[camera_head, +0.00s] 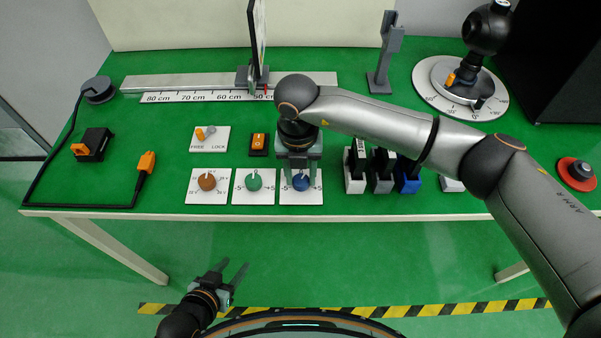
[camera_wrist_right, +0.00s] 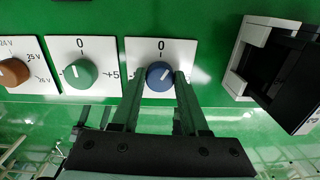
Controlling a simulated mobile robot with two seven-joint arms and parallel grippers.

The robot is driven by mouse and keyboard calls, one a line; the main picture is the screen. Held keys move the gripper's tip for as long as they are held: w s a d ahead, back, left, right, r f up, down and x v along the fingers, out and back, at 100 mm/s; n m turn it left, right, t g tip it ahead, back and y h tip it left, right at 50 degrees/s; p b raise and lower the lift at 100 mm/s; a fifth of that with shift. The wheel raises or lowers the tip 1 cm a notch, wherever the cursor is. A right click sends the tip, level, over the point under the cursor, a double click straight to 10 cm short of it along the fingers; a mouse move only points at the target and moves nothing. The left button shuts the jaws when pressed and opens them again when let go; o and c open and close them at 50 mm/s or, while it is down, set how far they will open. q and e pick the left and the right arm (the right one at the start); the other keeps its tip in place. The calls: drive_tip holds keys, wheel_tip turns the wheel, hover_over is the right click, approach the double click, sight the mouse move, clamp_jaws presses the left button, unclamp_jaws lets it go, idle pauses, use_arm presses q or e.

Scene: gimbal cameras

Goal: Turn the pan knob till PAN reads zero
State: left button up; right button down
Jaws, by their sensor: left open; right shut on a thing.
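The blue knob (camera_head: 301,183) sits on a white dial plate (camera_head: 314,197) near the table's front edge. It also shows in the right wrist view (camera_wrist_right: 159,76), with a 0 above it and its white mark tilted up and right. My right gripper (camera_head: 300,172) is shut on it, one finger on each side. A green knob (camera_head: 254,180) on a similar plate is just left, reading -5 to +5. No readable PAN label or reading shows, so I cannot tell from lettering which knob is pan. My left gripper (camera_head: 232,281) is open and empty, in front of the table.
An orange voltage knob (camera_head: 207,181) is further left. A FREE/LOCK lever plate (camera_head: 209,138) and an orange switch (camera_head: 258,142) are behind the knobs. Dark and blue blocks (camera_head: 407,176) stand close on the right. A ruler rail (camera_head: 180,83) runs behind.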

sight(299, 179)
drive_tip(key=shift+m, duration=0.9)
drive_tip(key=shift+c, duration=2.1)
unclamp_jaws()
drive_tip(key=shift+r, duration=0.1)
wheel_tip(299, 179, up, 12)
drive_tip(key=shift+a+r, duration=0.15)
drive_tip(key=shift+r, duration=0.05)
